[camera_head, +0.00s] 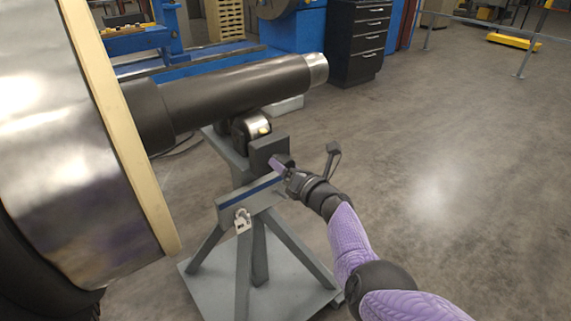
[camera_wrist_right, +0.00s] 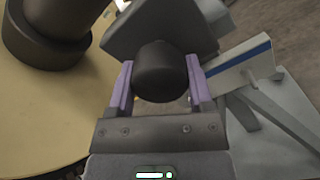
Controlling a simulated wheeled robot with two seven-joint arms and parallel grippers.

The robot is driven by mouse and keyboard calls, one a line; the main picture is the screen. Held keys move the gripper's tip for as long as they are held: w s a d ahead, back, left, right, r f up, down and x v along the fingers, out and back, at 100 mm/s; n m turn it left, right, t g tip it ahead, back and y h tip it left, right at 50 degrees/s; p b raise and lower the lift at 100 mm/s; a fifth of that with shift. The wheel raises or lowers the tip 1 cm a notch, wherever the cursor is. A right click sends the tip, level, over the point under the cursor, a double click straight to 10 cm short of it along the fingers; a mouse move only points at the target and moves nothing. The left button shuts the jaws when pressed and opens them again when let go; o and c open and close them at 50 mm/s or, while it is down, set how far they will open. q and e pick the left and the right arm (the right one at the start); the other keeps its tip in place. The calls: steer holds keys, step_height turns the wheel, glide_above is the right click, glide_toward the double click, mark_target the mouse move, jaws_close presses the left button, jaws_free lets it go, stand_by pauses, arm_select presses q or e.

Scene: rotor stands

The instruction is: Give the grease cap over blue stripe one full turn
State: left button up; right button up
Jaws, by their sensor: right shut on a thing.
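The dark, round grease cap (camera_wrist_right: 160,72) sits between the two purple fingers of my right gripper (camera_wrist_right: 160,85) in the right wrist view, with a finger on each side. My right gripper (camera_head: 280,166) reaches the stand's dark block (camera_head: 263,153) from the right in the head view; the cap itself is hidden there. The blue stripe (camera_head: 250,190) runs along a grey plate of the rotor stand (camera_head: 244,283), just below and left of the fingers. The stripe (camera_wrist_right: 240,66) is right of the cap in the wrist view. My left gripper is out of view.
A dark shaft (camera_head: 235,88) rests over the stand's roller (camera_head: 250,127). A large metal rotor body with a pale rim (camera_head: 125,140) fills the left. A lever (camera_head: 332,155) stands up behind my right gripper. A padlock-like piece (camera_head: 242,221) hangs below the stripe.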

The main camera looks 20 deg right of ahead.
steer(key=shift+f+m, duration=0.1)
steer(key=shift+m, duration=1.1)
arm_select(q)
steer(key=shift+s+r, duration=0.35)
arm_select(e)
steer(key=shift+m, duration=0.4)
arm_select(q)
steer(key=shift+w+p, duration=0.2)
steer(key=shift+p, duration=0.1)
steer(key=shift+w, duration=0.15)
